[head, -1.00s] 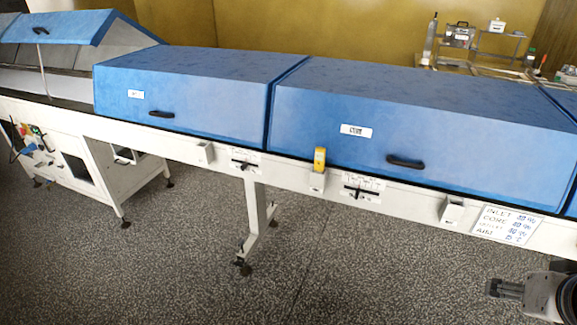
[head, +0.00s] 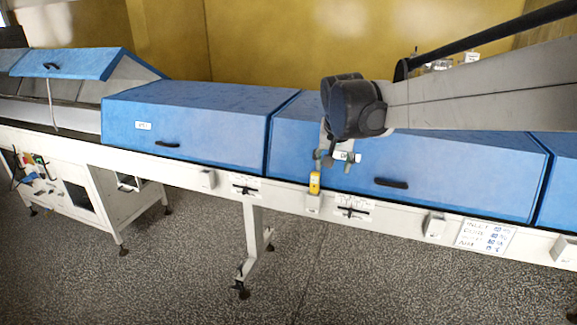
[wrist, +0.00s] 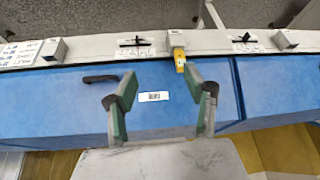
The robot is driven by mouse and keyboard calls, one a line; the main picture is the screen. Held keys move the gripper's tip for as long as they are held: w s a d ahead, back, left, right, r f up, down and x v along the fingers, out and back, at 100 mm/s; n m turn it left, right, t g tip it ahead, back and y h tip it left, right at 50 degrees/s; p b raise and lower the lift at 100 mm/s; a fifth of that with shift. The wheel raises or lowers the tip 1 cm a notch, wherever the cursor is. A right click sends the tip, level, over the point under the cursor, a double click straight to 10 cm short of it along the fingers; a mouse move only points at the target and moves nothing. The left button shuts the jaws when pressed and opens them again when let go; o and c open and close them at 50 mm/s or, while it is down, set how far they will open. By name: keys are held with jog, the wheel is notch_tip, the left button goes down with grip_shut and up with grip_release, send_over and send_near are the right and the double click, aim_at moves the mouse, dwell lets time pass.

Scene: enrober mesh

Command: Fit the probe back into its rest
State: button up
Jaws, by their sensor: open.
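A small yellow device that looks like the probe (head: 314,183) stands at a white box-like rest (head: 313,203) on the conveyor's front rail. It also shows in the wrist view (wrist: 180,61), with the rest (wrist: 176,40) beyond it. How deep it sits in the rest cannot be told. My gripper (head: 335,160) is in front of the blue cover, just above and to the right of the probe in the head view. In the wrist view its fingers (wrist: 158,76) are wide apart and empty. The probe is near the right fingertip, not between the fingers.
Blue covers (head: 190,120) with black handles (head: 391,183) stand behind the rail. Similar white boxes (head: 207,179) (head: 434,226) and black levers (head: 351,212) sit along the rail. A lettered sign (head: 486,237) is at the right. The floor in front is clear.

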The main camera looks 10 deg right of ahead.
jog(key=w+f, duration=0.3)
jog(key=w, duration=0.6)
jog(key=m+g+p, duration=0.1)
jog(key=m+p, duration=0.1)
send_near(314, 192)
jog(key=shift+h, duration=0.4)
jog(key=x, duration=0.3)
jog(key=w+p+x, duration=0.1)
jog(key=x, duration=0.1)
jog(key=p+x, duration=0.1)
jog(key=x, duration=0.2)
jog(key=shift+w, duration=0.4)
jog(key=shift+r, duration=0.1)
grip_shut()
jog(key=shift+r, duration=0.15)
